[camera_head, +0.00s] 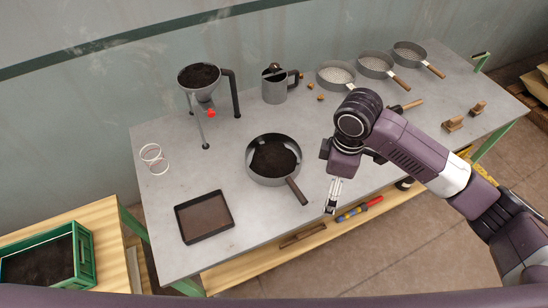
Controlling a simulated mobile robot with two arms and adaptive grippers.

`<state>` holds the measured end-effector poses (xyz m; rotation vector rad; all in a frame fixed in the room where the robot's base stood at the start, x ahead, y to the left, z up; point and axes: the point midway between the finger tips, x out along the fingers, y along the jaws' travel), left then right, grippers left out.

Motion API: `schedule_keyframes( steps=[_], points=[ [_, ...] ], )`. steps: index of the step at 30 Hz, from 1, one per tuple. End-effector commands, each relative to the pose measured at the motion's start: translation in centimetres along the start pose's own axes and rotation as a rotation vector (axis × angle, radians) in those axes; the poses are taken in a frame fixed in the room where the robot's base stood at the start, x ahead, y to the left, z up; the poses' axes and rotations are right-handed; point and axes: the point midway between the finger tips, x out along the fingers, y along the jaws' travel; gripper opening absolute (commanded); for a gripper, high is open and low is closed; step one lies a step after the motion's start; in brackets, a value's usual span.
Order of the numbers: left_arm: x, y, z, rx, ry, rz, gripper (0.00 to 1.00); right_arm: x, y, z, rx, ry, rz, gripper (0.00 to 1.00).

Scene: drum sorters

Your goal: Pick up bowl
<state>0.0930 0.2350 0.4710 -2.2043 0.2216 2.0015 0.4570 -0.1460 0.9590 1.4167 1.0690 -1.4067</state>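A round grey bowl-like pan (250,168) with a wooden handle stands on the grey table (235,258), with dark material inside. Its handle points toward the table's front edge. A second bowl-shaped vessel, a grey hopper (205,95) on a legged stand, holds dark material at the back left. I cannot tell which of these is the bowl. My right gripper (333,196) points down just right of the pan's handle, apart from it. Its fingers look close together, but their opening is unclear. My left gripper is not in view.
A shallow dark tray (204,216) lies at the front left, and white rings (154,158) lie behind it. A metal jug (274,88) and several sieves (376,65) stand along the back. Wooden blocks (453,124) sit at the right. A green crate (85,250) stands lower left.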

Motion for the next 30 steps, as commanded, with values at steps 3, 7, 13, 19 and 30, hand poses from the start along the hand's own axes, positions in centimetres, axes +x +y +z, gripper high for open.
schedule_keyframes(
  steps=[3, 7, 13, 19, 30],
  points=[
    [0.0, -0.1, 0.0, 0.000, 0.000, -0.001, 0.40, 0.0, 0.0, 0.0, 0.000, 0.000, 0.000, 1.00],
    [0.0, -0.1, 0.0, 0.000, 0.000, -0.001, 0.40, 0.0, 0.0, 0.0, 0.000, 0.000, 0.000, 1.00],
    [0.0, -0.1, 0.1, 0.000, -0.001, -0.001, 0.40, 0.0, 0.0, 0.0, 0.000, 0.000, 0.000, 1.00],
    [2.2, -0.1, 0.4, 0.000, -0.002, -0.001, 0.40, 1.2, 0.7, -2.2, -0.147, 0.009, -0.002, 1.00],
    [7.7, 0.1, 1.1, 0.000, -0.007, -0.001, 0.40, 2.8, 3.2, -8.4, -0.728, -0.005, -0.001, 1.00]
  ],
)
